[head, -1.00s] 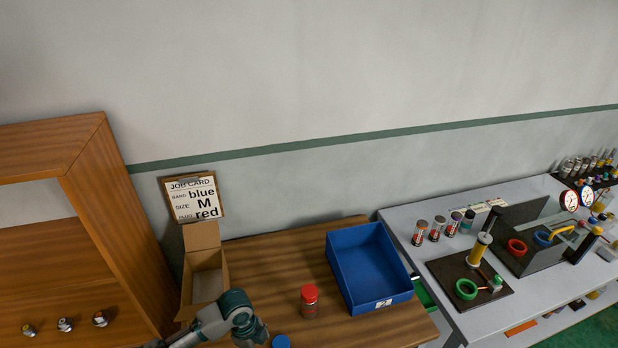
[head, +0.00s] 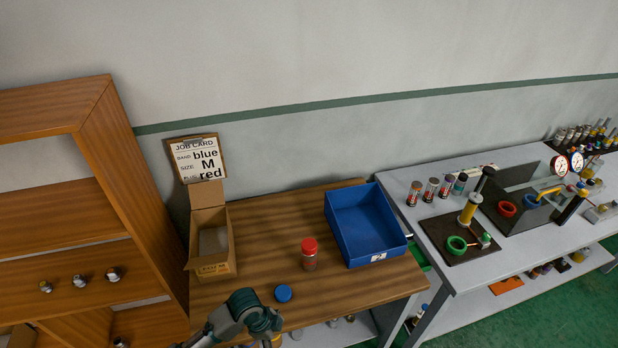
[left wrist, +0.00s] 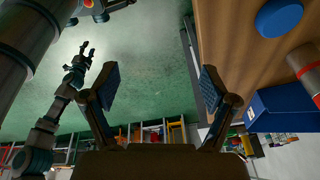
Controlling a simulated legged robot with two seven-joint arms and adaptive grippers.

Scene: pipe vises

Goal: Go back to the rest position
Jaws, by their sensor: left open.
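My left arm comes in at the bottom of the head view, over the front edge of the wooden table (head: 365,296); its fingers are mostly cut off there. In the left wrist view my left gripper (left wrist: 160,88) is open, with nothing between its two pads. Green floor shows behind it, and the table edge is to its right. My other arm's gripper (left wrist: 86,50) shows small and dark at the upper left of that view, over the floor. I cannot tell its opening.
On the table are a blue cap (head: 283,293), a red-capped jar (head: 309,256), a blue bin (head: 376,258) and an open cardboard box (head: 222,269). A job card (head: 200,158) is behind the box. A wooden shelf (head: 115,150) stands left, a grey bench (head: 470,278) right.

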